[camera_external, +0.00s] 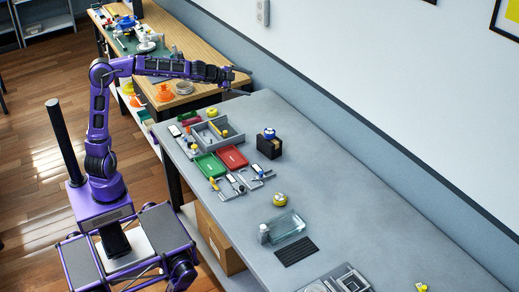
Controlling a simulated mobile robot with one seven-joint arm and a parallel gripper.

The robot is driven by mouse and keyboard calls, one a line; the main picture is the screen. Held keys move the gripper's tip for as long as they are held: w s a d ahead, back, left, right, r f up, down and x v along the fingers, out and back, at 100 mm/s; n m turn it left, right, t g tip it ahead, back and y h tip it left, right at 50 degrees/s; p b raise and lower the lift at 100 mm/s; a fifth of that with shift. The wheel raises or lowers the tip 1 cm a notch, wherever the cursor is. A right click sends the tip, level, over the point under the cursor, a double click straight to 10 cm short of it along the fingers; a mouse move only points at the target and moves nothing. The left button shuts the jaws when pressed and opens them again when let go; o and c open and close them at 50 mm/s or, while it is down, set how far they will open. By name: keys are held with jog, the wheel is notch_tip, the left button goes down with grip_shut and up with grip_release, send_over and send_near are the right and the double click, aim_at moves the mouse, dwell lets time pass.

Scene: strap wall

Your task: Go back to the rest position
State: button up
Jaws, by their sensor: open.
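My gripper (241,82) is at the end of my purple arm, raised and stretched to the right over the far end of the grey table (345,210). It is open, and I see nothing between its fingers. It is apart from the things on the table. My arm rises from my base at the left and bends at the elbow.
On the grey table are a grey divided tray (205,140), a green tray (209,166), a red tray (232,158), a black box (269,147), a clear bin (287,222) and a black mat (296,251). A wooden bench (188,60) stands behind. The wall borders the right.

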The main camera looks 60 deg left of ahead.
jog(key=shift+s+a+r+n+t+y, duration=1.65)
jog(key=shift+a+r+n, duration=1.85)
jog(key=shift+a+r, duration=2.75)
jog(key=s+d+f+n+g+y, duration=0.2)
jog(key=s+d+f+g, duration=0.15)
jog(key=s+f, duration=0.35)
jog(key=s+d+f+n+g+h, duration=0.1)
jog(key=s+f+g, duration=0.1)
jog(key=s+f, duration=0.4)
jog(key=s+d+f+g+h, duration=0.2)
jog(key=s+f, duration=0.4)
jog(key=s, duration=0.7)
jog(key=s+d+f+n+g+h+b, duration=0.1)
jog(key=s+f+g+h, duration=0.1)
jog(key=s+f, duration=0.4)
jog(key=s, duration=0.3)
jog(key=shift+s+d+f+n+g, duration=0.15)
jog(key=shift+s+d+n+g, duration=0.1)
jog(key=shift+s+n+g, duration=0.05)
